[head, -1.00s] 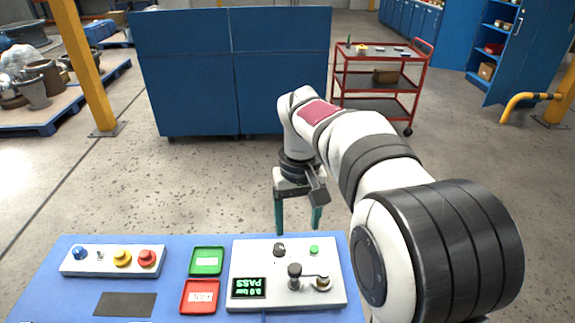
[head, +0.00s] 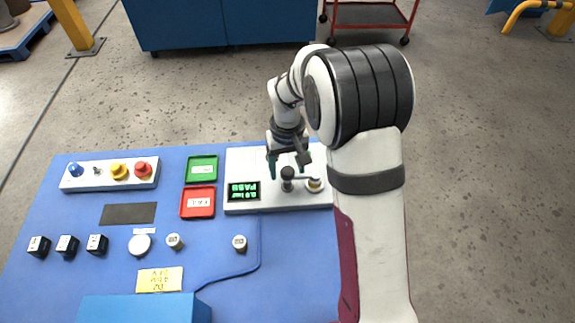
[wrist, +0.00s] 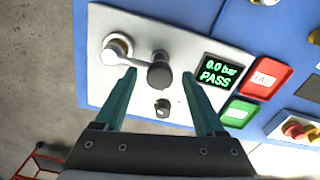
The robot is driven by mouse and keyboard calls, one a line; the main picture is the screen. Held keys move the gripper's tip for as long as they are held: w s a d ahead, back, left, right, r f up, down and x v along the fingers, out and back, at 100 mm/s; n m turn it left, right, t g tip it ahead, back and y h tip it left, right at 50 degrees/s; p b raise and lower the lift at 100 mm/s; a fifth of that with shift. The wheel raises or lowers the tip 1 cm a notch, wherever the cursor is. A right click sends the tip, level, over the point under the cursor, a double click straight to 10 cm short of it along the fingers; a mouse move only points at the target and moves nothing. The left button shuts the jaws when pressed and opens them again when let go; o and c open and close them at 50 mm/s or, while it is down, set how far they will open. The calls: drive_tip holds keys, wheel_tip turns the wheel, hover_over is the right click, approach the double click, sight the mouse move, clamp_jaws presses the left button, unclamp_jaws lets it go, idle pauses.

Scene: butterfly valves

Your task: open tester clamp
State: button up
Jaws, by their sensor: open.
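The tester (head: 240,165) is a white panel at the back right of the blue bench. Its display (head: 243,191) reads "0.0 bar PASS" in green, and it also shows in the wrist view (wrist: 217,75). The clamp has a dark round knob (wrist: 159,75) on a lever that reaches a round metal fitting (wrist: 116,48). The knob also shows in the head view (head: 287,174). My gripper (wrist: 160,74) is open and empty over the tester. In the wrist view its green fingertips lie either side of the knob; the height gap is unclear.
A green tray (head: 202,169) and a red tray (head: 197,203) are left of the tester. A button box (head: 110,174), several small parts, a yellow note (head: 160,280) and a blue box (head: 145,308) are also on the bench. A small dark dial (wrist: 162,108) is beside the knob.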

drive_tip(key=shift+c, duration=0.2)
clamp_jaws()
idle(1.1)
